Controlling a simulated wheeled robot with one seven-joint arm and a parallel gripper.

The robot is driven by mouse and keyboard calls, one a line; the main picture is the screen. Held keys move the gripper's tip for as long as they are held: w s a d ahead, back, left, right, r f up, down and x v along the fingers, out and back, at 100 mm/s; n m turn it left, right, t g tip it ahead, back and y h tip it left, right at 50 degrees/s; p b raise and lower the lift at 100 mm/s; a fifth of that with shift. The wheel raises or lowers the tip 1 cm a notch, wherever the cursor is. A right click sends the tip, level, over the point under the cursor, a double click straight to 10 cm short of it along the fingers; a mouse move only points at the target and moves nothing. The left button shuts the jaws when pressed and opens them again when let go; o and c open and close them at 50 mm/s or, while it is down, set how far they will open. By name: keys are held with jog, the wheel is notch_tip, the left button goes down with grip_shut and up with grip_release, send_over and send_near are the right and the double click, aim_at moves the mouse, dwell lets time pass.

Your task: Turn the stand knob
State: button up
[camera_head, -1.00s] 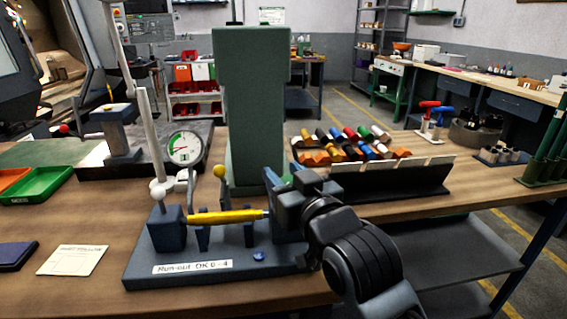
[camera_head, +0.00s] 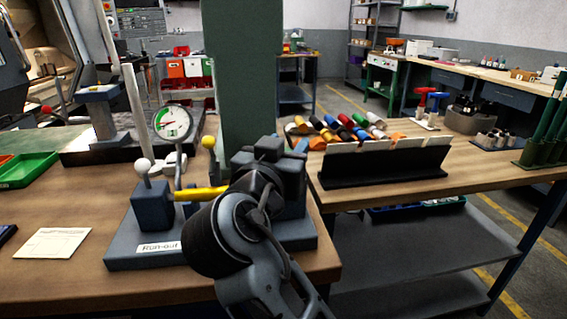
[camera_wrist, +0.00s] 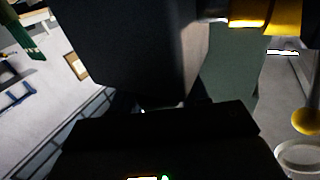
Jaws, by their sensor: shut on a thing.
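The run-out stand has a blue-grey base (camera_head: 120,258) on the front bench, with a label partly covered by my arm. A yellow bar (camera_head: 203,193) lies across it; it also shows in the wrist view (camera_wrist: 262,14). A round dial gauge (camera_head: 173,122) stands above, with a yellow ball (camera_head: 208,142) beside it. My gripper (camera_head: 268,158) is at the stand's right end block (camera_head: 293,205). In the wrist view, a large dark block (camera_wrist: 130,45) fills the upper middle, with my dark gripper (camera_wrist: 160,112) against it. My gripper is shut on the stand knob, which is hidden.
A green-grey column (camera_head: 240,75) rises close behind the stand. A black rack (camera_head: 385,165) stands to the right, with coloured-handled tools behind it. A white card (camera_head: 53,242) and a green tray (camera_head: 25,170) lie to the left. The bench's right edge is close.

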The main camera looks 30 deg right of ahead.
jog(key=m+g+h+b, duration=0.1)
jog(key=m+g, duration=0.1)
jog(key=m+g+h+b, duration=0.1)
jog(key=g+h, duration=0.1)
jog(key=g, duration=0.1)
jog(key=m+g+h+b, duration=0.1)
jog(key=m+g+b, duration=0.1)
jog(key=shift+s+d+r+m+g, duration=0.15)
jog(key=shift+s+d+m+g, duration=0.05)
jog(key=shift+s+m+g, duration=0.1)
jog(key=shift+h, duration=0.3)
jog(key=o, duration=0.9)
jog(key=shift+o, duration=0.2)
jog(key=v, duration=0.7)
jog(key=shift+a, duration=0.35)
jog(key=shift+s, duration=0.1)
